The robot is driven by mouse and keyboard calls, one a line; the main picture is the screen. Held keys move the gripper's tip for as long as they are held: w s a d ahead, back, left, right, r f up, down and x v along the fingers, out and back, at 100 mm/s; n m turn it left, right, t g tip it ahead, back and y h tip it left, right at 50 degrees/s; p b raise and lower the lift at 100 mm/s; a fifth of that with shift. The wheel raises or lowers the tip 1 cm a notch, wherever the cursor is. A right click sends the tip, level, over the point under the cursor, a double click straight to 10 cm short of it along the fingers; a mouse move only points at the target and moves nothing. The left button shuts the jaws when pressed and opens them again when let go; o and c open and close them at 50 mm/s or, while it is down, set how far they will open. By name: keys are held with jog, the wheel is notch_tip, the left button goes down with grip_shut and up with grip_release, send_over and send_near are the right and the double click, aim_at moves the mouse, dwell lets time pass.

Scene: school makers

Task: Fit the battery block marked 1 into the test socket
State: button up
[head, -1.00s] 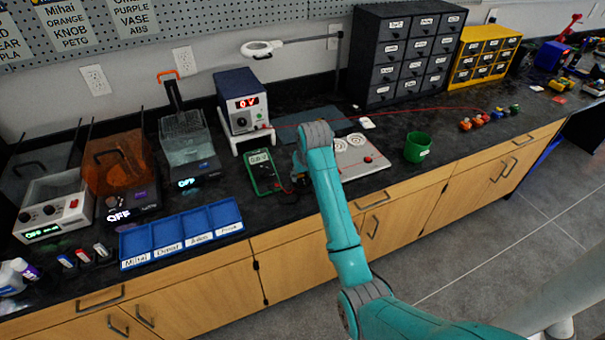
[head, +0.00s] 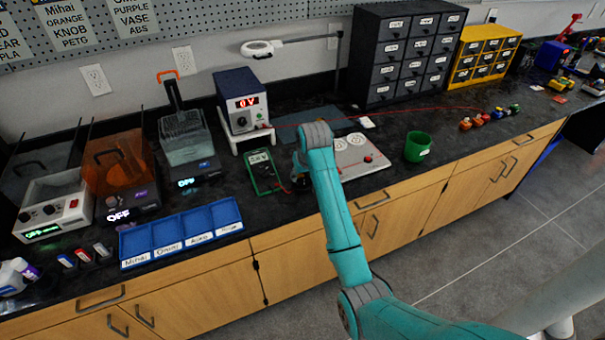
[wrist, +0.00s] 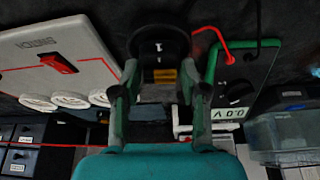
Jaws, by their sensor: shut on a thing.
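In the wrist view my gripper (wrist: 159,80) has its two green-grey fingers closed on the sides of a dark block (wrist: 158,62) with a small white mark like a 1 and an orange-yellow patch. A dark round shape is at the block's far end; I cannot tell whether it is part of the block or the test socket. In the head view my gripper (head: 300,165) is low over the bench, between the green multimeter and the switch board. My arm hides most of the block there, and I cannot make out the socket or how deep the block sits.
The green multimeter (head: 262,172) is close on the left, with a red lead; its wrist-view display (wrist: 230,113) seems to read 0.0 V. The grey switch board (head: 358,160) with a red switch is close on the right. A green cup (head: 417,147) and blue tray (head: 182,232) stand farther off.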

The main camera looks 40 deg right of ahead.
jog(key=shift+f, duration=0.45)
jog(key=o, duration=0.9)
jog(key=v, duration=1.1)
jog(key=shift+s+f, duration=0.1)
jog(key=shift+s, duration=0.05)
dwell(0.7)
